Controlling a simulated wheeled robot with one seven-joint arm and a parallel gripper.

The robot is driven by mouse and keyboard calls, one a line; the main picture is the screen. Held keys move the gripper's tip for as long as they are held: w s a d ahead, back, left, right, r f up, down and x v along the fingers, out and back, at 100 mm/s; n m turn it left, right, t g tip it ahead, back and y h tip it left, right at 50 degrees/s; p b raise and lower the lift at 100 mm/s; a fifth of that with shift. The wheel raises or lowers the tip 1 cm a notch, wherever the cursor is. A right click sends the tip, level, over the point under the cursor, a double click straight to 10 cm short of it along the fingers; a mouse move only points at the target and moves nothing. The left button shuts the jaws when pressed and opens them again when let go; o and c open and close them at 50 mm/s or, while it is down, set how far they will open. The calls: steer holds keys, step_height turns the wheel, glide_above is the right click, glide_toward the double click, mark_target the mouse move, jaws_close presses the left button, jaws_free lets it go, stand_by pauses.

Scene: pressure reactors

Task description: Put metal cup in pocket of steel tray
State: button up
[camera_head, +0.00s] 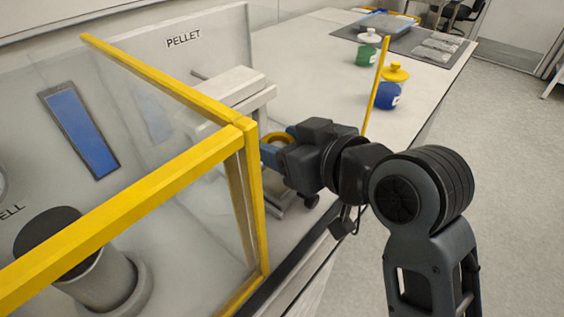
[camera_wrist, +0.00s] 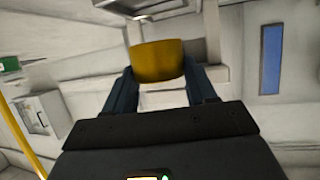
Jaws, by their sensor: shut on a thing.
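My gripper (camera_head: 270,150) is at the pellet station in the head view, its blue fingers pointing left. It is shut on a yellow, brass-coloured cup (camera_head: 280,137), whose round rim faces up. In the wrist view the cup (camera_wrist: 158,62) sits between the two fingertips, its side smooth and gold. I cannot tell whether its underside touches anything. A blue-and-grey tray (camera_head: 388,23) lies on a dark mat at the far end of the bench; I cannot tell whether this is the steel tray, and no pocket can be made out.
A pale press-like block (camera_head: 222,105) stands just left of my gripper under the PELLET sign. A yellow-framed clear guard (camera_head: 250,205) stands close in front. Green-bodied (camera_head: 368,48) and blue-bodied (camera_head: 392,87) jars stand farther along the bench, near a thin yellow post (camera_head: 376,87).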

steer(key=shift+a+f, duration=0.15)
steer(key=shift+f, duration=1.9)
steer(key=shift+f+b, duration=0.15)
steer(key=shift+b, duration=0.15)
steer(key=o, duration=1.1)
steer(key=shift+r, duration=0.2)
steer(key=v, duration=1.2)
steer(key=shift+p, duration=0.3)
steer(key=shift+f, duration=0.1)
